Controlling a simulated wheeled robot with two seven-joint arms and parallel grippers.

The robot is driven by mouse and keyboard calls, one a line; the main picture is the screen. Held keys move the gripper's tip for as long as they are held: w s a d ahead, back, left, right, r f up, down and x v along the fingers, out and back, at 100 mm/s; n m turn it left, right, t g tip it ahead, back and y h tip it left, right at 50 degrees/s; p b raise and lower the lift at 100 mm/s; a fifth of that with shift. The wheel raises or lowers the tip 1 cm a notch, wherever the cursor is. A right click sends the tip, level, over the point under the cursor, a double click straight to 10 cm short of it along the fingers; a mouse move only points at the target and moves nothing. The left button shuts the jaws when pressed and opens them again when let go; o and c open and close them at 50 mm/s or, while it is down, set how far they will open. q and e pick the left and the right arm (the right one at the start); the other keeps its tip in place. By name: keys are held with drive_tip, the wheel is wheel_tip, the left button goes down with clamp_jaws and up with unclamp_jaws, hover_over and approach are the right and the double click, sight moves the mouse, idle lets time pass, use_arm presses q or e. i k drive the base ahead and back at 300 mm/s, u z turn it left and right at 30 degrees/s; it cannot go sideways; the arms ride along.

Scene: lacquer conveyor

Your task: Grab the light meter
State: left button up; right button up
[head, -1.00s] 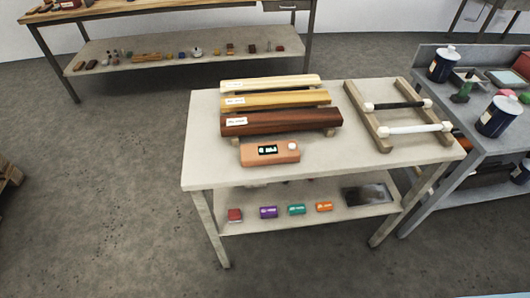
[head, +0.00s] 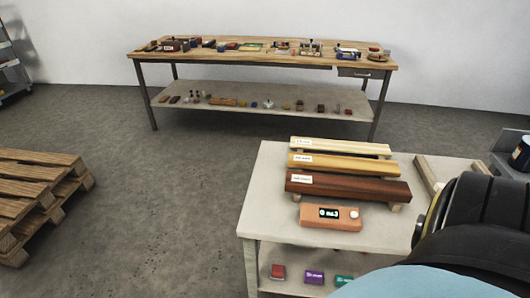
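The likely light meter is an orange-brown box (head: 331,217) with a small dark lit display and a pale round knob. It lies near the front edge of the pale table (head: 262,190), in front of the wooden bars. A dark part of my own arm fills the lower right of the head view and covers the table's right side. Neither gripper shows, and nothing is seen touching the box.
Labelled bars in dark (head: 348,187), yellow (head: 343,164) and pale wood (head: 340,146) lie behind the box. Small coloured blocks sit on the shelf below. A wooden workbench (head: 230,62) stands at the back. A pallet (head: 38,195) lies left, with open floor between.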

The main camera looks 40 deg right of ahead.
sight(335, 218)
drive_tip(key=u, duration=1.5)
drive_tip(key=k, duration=1.8)
drive_tip(key=z, duration=1.05)
